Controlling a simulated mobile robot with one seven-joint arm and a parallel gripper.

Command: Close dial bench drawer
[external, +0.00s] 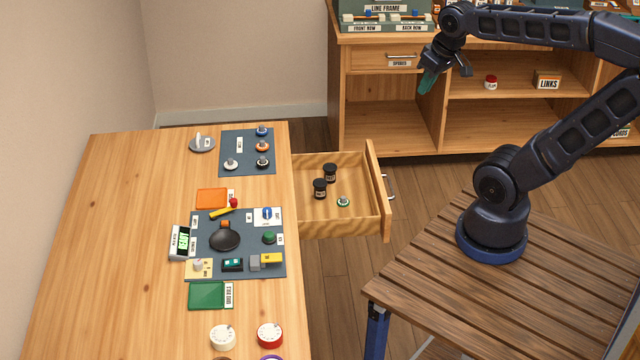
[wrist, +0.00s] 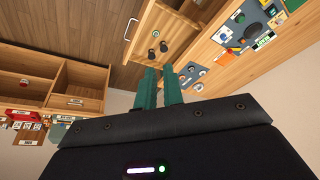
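The dial bench (external: 110,250) is a light wood table on the left in the external view. Its drawer (external: 345,222) is pulled out to the right, toward my base. The drawer has a metal handle (external: 389,187) on its front. Two black jars (external: 320,189) and a small green-rimmed dial (external: 343,202) lie inside. The open drawer (wrist: 172,28) and its handle (wrist: 131,29) also show in the wrist view. My gripper (external: 443,78) is raised above and behind the drawer, well apart from it. Its two green fingers (wrist: 160,88) are apart with nothing between them.
A wooden shelf unit (external: 385,135) stands at the back, with its "spares" drawer (external: 385,58) shut. The slatted platform (external: 480,300) bears my arm. Dials and mats (external: 235,240) sit on the bench top. The floor between drawer and platform is clear.

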